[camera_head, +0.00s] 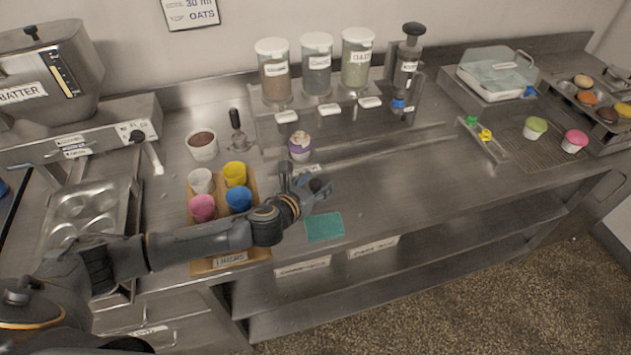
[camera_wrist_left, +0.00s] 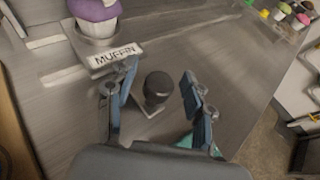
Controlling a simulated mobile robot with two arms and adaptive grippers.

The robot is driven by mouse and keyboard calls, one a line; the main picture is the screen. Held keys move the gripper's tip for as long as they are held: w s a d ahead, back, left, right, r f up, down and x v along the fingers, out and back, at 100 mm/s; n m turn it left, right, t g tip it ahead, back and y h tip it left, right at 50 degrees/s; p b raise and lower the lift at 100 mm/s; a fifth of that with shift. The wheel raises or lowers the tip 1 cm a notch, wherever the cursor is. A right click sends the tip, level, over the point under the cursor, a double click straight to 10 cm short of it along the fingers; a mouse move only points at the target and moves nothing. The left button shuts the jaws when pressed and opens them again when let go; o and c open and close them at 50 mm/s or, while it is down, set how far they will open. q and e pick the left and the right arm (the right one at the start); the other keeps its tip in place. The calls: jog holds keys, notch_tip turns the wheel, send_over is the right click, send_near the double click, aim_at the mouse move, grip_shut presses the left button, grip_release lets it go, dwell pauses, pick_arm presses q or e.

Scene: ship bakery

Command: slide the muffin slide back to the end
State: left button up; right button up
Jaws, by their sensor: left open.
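The muffin slide (camera_wrist_left: 113,54), with its white MUFFIN label, stands at the left part of a long track (camera_head: 385,150) in the counter. The slide's dark round knob (camera_wrist_left: 158,86) stands up on a small base in front of the label. My left gripper (camera_head: 306,184) is open, and in the left wrist view its two fingers (camera_wrist_left: 159,72) are on either side of the knob, with visible gaps. My right gripper is not in view.
A teal cloth (camera_head: 324,227) lies near the counter's front edge. Dispensers (camera_head: 317,62) stand behind the track. Green and yellow knobs (camera_head: 485,135) stand at the right. The counter right of my gripper is clear.

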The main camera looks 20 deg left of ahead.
pick_arm(q)
jog(key=shift+c, duration=0.2)
grip_shut()
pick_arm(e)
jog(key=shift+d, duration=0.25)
